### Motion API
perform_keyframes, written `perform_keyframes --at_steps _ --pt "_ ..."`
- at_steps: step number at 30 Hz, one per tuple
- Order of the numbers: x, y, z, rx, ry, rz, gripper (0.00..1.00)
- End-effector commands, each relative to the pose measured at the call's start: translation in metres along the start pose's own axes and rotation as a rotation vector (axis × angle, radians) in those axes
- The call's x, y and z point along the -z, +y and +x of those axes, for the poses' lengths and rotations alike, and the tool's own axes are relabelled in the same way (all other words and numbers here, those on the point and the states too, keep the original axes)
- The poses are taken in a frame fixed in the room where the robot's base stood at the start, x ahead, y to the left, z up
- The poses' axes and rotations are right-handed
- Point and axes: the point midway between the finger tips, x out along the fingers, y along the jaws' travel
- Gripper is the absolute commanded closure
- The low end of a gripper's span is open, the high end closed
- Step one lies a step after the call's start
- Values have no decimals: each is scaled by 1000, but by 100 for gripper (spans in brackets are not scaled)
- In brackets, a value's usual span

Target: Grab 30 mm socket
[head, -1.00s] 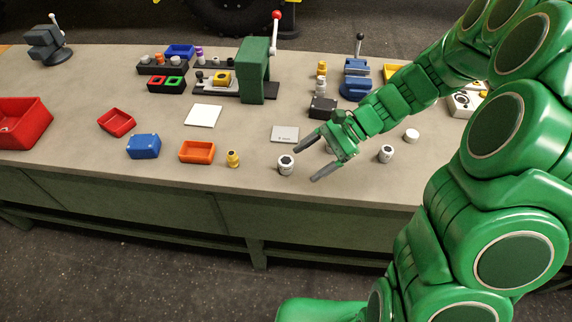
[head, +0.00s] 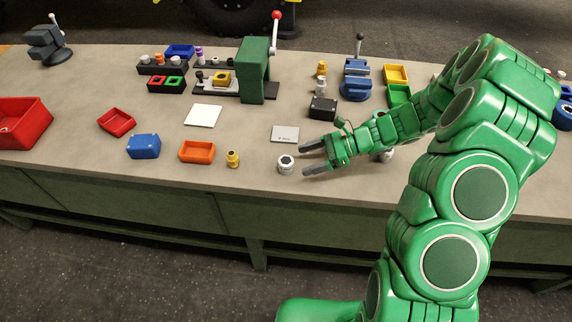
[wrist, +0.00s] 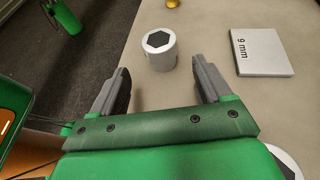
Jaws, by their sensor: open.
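A silver-white socket (head: 286,165) with a dark hexagonal opening stands upright near the bench's front edge. In the wrist view this socket (wrist: 159,50) stands just beyond the fingertips, roughly centred between them. I can read no size on it. My gripper (head: 303,160) is open and empty, low over the bench, with its fingers pointing left just right of the socket. In the wrist view both fingers of my gripper (wrist: 160,80) are apart with bare bench between them. A second silver socket (head: 387,156) is partly hidden by my arm.
A grey plate (head: 285,133) lies behind the socket; in the wrist view this plate (wrist: 262,52) bears a "mm" marking. A brass fitting (head: 232,159) and an orange tray (head: 197,152) are to the left. A black box (head: 323,108) stands behind. The bench's front edge is close.

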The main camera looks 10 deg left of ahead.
Motion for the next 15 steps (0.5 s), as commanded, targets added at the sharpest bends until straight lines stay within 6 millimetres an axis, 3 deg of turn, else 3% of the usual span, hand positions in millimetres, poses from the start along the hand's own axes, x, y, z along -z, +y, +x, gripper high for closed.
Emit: perform_keyframes --at_steps 15 --pt "-6 -1 43 -3 1 0 22"
